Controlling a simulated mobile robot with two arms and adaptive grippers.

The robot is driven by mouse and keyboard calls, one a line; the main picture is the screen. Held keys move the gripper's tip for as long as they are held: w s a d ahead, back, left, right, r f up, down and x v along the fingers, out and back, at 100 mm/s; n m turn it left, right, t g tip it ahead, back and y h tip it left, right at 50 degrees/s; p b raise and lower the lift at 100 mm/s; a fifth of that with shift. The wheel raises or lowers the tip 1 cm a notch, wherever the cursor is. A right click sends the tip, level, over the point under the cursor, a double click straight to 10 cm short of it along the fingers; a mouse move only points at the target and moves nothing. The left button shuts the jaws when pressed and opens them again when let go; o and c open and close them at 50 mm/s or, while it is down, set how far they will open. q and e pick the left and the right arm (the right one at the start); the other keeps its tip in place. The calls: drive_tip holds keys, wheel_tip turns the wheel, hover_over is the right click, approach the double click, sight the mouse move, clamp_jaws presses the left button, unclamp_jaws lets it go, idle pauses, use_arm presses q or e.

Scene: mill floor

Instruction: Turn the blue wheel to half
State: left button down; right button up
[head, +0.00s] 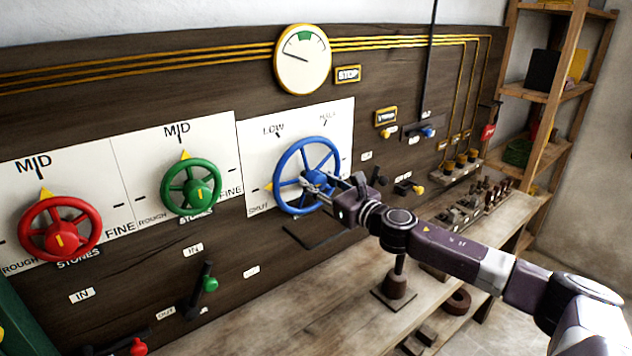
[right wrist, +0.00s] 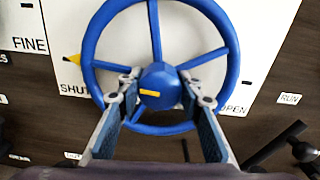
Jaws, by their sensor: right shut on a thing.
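The blue wheel (head: 278,184) is mounted on a white plate (head: 343,120) marked SHUT, LOW and HALF in the head view. The right wrist view shows the wheel (right wrist: 89,45) close up, with OPEN at its lower right. Its yellow pointer (right wrist: 72,59) sticks out on the left, just above SHUT. My right gripper (head: 318,183) is at the wheel's middle. In the right wrist view its fingers (right wrist: 158,84) are on both sides of the blue hub with the yellow mark, shut on it. My left gripper is not in view.
A red wheel (head: 32,239) and a green wheel (head: 167,192) are on the panel to the left. A green-knobbed lever (head: 210,284) is below. A gauge (head: 302,59) is above. A wooden bench (head: 290,320) runs along the panel, with a shelf (head: 545,97) at right.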

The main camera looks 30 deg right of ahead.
drive_tip(key=m, duration=0.5)
drive_tip(key=shift+m, duration=0.4)
drive_tip(key=m+p, duration=0.1)
drive_tip(key=m, duration=0.5)
drive_tip(key=shift+r, duration=0.1)
drive_tip(key=m+p, duration=0.1)
drive_tip(key=m, duration=0.5)
drive_tip(key=m+p, duration=0.2)
drive_tip(key=m, duration=0.3)
drive_tip(key=shift+m, duration=0.3)
drive_tip(key=o, duration=1.2)
drive_tip(key=shift+c, duration=0.2)
